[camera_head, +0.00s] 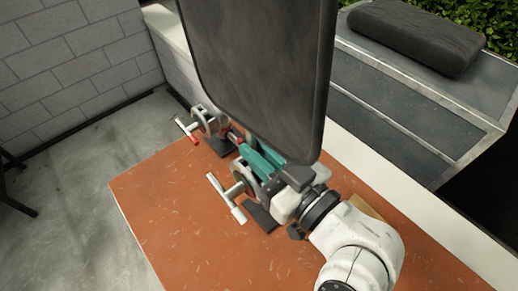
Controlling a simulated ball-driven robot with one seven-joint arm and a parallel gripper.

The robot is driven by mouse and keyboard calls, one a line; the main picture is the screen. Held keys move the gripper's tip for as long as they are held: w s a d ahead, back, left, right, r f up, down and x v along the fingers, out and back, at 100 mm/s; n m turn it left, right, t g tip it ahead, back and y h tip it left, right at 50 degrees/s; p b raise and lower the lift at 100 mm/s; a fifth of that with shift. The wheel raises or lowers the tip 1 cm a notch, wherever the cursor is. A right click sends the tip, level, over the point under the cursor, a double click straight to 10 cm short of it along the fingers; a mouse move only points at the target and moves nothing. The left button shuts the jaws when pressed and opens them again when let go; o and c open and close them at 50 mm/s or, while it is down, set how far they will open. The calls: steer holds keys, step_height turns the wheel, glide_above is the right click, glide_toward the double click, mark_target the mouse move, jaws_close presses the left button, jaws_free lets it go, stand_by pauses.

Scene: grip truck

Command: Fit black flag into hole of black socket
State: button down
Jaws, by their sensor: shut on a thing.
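The black flag (262,65) is a large dark panel with rounded corners. It stands nearly upright across the top middle of the view, and its lower edge is close to my gripper (254,158). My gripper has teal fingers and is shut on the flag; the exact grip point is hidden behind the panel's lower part. Beside the fingers are two metal clamps with T-handles, a near one (238,188) and a far one (209,122). Dark flat pieces lie by them. I cannot tell which part is the black socket, and its hole is not visible.
The clamps are on an orange-red board (165,205), which is clear at its front left. A grey block wall (70,60) and concrete floor are at left. A metal case (410,110) with a dark cushion (415,35) is at right.

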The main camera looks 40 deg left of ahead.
mark_target(260, 137)
steer(key=shift+r, duration=0.15)
steer(key=shift+r+p, duration=2.25)
steer(key=shift+r, duration=1.15)
steer(key=shift+r+p, duration=0.35)
steer(key=shift+r, duration=0.6)
